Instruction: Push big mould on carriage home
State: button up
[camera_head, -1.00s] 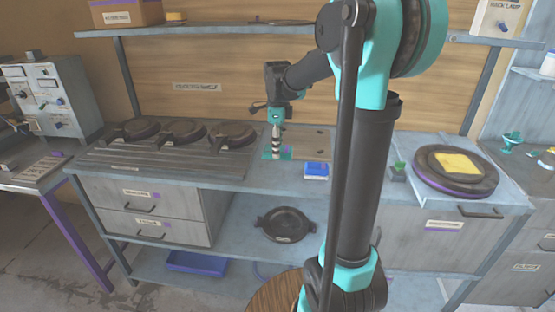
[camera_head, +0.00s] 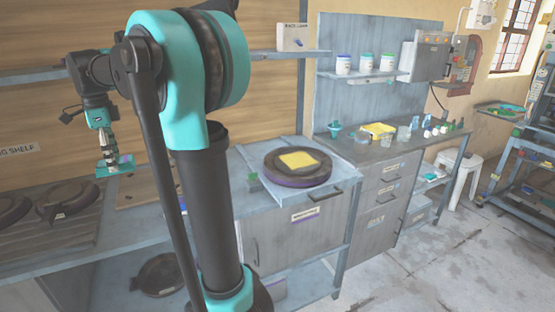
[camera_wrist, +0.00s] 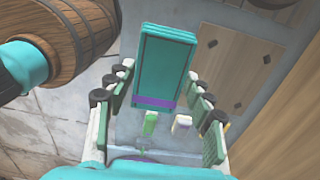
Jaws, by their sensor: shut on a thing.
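The big mould (camera_head: 297,167) is a dark round disc with a purplish lower rim and a yellow square on top. It sits on a flat grey plate that looks like the carriage (camera_head: 346,172), at the right end of the bench. My gripper (camera_head: 112,158) is far to its left, above the bench. In the wrist view, my gripper (camera_wrist: 158,78) is shut on a teal block (camera_wrist: 165,60) with a purple band. In the head view, the teal block (camera_head: 116,167) shows below the fingers, partly hidden.
Dark round moulds (camera_head: 68,200) lie on the ribbed rack at left. Another dark round piece (camera_head: 160,275) lies on the lower shelf. A side counter (camera_head: 355,150) with a yellow tray (camera_head: 379,130) and small bottles stands right of the carriage.

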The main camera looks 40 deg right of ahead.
aim_at(297, 161)
jog(key=k+l, duration=0.1)
jog(key=l, duration=0.4)
jog(key=k+l, duration=0.1)
jog(key=l, duration=0.4)
jog(key=k+l, duration=0.1)
jog(key=l, duration=0.4)
jog(key=k+l, duration=0.1)
jog(key=l, duration=0.35)
jog(key=k+l, duration=0.1)
jog(key=l, duration=0.4)
jog(key=k+l, duration=0.1)
jog(key=l, duration=0.4)
